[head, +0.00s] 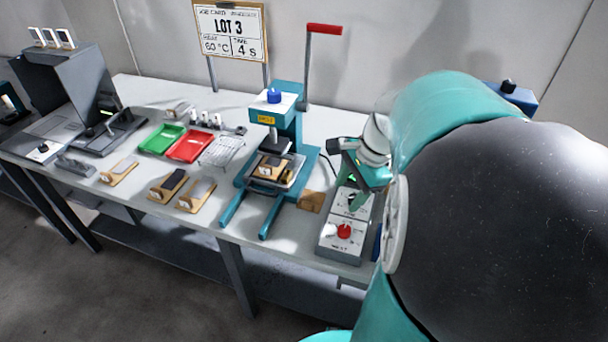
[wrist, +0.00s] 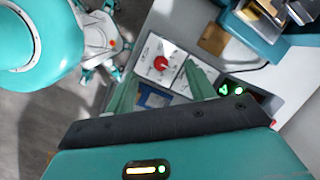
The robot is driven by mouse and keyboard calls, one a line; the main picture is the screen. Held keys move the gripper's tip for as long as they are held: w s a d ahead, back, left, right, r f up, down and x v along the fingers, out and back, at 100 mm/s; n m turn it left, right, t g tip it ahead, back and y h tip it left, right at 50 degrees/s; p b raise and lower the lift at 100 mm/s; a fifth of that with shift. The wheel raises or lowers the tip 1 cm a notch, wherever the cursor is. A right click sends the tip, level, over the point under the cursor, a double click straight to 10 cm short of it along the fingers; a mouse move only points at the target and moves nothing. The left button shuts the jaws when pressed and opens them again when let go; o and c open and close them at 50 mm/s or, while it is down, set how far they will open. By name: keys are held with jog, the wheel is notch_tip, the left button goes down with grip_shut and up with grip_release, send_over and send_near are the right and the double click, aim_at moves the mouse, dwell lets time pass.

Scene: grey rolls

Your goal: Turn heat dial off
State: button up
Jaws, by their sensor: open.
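A grey control box (head: 326,246) with a pale top panel stands at the right front of the bench. A round red dial (head: 344,231) sits on its panel; the labels are too small to read, so I cannot tell whether it is the heat dial. In the wrist view the red dial (wrist: 161,63) lies between the fingertips as seen from above. My gripper (wrist: 162,75) is open and empty, with its two green fingers spread. In the head view my gripper (head: 354,192) is over the back part of the box, partly hiding the panel. I cannot tell how high it is.
A teal press (head: 289,125) with a red-handled lever (head: 324,29) stands left of the box. A brown block (head: 311,201) lies between them. A green tray (head: 161,139), a red tray (head: 189,146) and small wooden-based pieces are farther left. A job card (head: 230,30) stands behind.

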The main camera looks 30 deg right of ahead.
aim_at(345, 228)
jog(key=s+d+f+m+y, duration=0.1)
jog(key=s+d+f+m, duration=0.15)
jog(key=d+m, duration=0.3)
jog(key=x, duration=1.4)
jog(key=shift+w+d, duration=0.25)
jog(key=shift+d, duration=0.1)
jog(key=shift+c, duration=0.2)
jog(key=c, duration=0.9)
